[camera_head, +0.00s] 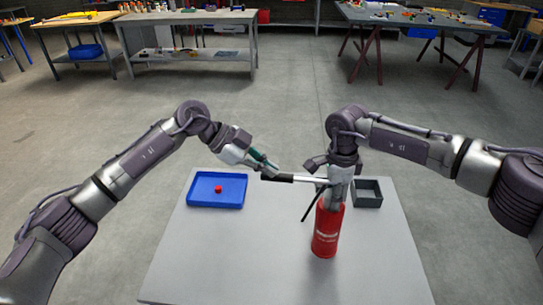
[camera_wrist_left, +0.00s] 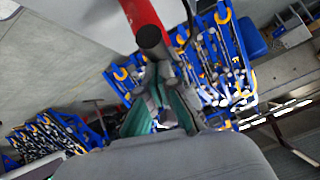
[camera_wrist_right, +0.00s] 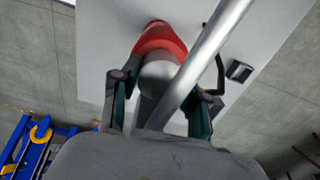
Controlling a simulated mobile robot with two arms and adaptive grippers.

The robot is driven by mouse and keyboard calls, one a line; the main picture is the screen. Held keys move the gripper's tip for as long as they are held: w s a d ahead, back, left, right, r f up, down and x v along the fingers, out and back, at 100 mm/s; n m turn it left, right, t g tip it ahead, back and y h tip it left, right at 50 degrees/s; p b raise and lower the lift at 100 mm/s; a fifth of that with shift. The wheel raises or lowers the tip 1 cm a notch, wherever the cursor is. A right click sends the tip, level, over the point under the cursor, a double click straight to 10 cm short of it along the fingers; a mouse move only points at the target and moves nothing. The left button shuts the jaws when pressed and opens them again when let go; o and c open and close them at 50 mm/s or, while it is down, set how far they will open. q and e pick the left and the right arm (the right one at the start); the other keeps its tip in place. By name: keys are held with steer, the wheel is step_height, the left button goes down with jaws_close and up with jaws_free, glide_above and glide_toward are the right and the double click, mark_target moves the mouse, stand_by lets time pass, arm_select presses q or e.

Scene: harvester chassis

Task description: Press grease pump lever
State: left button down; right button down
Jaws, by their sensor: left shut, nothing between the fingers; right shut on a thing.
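The grease pump (camera_head: 326,232) has a red cylinder body and stands upright on the grey table. Its lever (camera_head: 305,180) sticks out to the left, roughly level, with a black handle end. My right gripper (camera_head: 335,182) is shut on the pump's metal upper part; the right wrist view shows its fingers on both sides of the silver head (camera_wrist_right: 160,75), with the lever rod (camera_wrist_right: 208,55) crossing in front. My left gripper (camera_head: 268,166) is shut and empty, close to the handle's outer end. In the left wrist view the dark handle end (camera_wrist_left: 149,37) shows just beyond the fingers; contact is unclear.
A blue tray (camera_head: 230,201) with a small red object (camera_head: 218,189) is on the table's left side. A dark grey box (camera_head: 368,200) is right of the pump. A thin black hose (camera_head: 311,206) hangs beside the pump. The front of the table is clear.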

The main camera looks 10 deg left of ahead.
mark_target(264, 178)
arm_select(q)
step_height(264, 178, down, 2)
steer(key=shift+a+f+h, duration=0.1)
steer(key=shift+f+h, duration=0.05)
steer(key=shift+h, duration=0.25)
arm_select(e)
steer(key=shift+s+f, duration=0.15)
steer(key=shift+f, duration=0.1)
arm_select(q)
steer(key=shift+f, duration=0.8)
steer(key=shift+s+a+f, duration=0.1)
steer(key=shift+a+f, duration=0.05)
steer(key=shift+f, duration=0.15)
arm_select(e)
steer(key=shift+a+r, duration=0.1)
steer(key=shift+a, duration=0.05)
arm_select(q)
steer(key=shift+f, duration=0.1)
arm_select(e)
steer(key=shift+d, duration=0.25)
arm_select(q)
steer(key=d+r+v, duration=0.1)
steer(key=r+v, duration=0.1)
steer(key=v, duration=1.1)
steer(key=shift+s+r, duration=0.2)
steer(key=shift+r, duration=0.15)
steer(key=shift+d, duration=0.15)
